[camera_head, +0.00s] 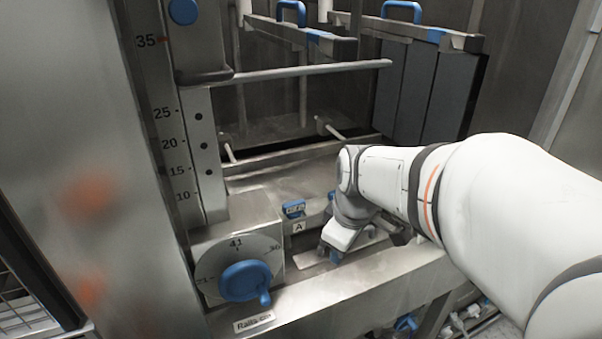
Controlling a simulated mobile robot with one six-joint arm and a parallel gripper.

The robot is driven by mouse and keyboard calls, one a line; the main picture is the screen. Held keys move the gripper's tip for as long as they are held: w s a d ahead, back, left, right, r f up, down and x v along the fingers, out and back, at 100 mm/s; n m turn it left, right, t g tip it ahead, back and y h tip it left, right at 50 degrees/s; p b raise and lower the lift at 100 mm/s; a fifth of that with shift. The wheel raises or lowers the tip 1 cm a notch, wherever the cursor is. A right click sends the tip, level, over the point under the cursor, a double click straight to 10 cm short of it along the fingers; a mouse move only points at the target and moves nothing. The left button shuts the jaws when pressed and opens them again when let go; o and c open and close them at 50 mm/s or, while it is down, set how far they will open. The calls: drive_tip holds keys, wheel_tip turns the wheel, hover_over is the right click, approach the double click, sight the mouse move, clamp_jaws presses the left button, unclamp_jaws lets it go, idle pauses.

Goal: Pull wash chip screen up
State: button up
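I cannot tell for certain which part is the wash chip screen. A small blue handle (293,208) sits on the steel ledge above a label "A".
A dial with a blue knob (246,282) is on the front left. A vertical scale (180,140) with a blue knob above and a horizontal rod (310,71) rise behind it. The steel front rail (350,285) runs below my gripper. A steel wall stands at far left.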

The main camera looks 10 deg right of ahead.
drive_tip(key=w+d+n+p, duration=0.2)
drive_tip(key=w+d+n, duration=0.4)
drive_tip(key=w+n, duration=0.45)
drive_tip(key=shift+n, duration=0.65)
drive_tip(key=x, duration=0.8)
drive_tip(key=shift+s+d+p, duration=0.2)
drive_tip(key=shift+d+p, duration=0.05)
drive_tip(key=shift+p, duration=0.05)
drive_tip(key=shift+c, duration=0.5)
clamp_jaws()
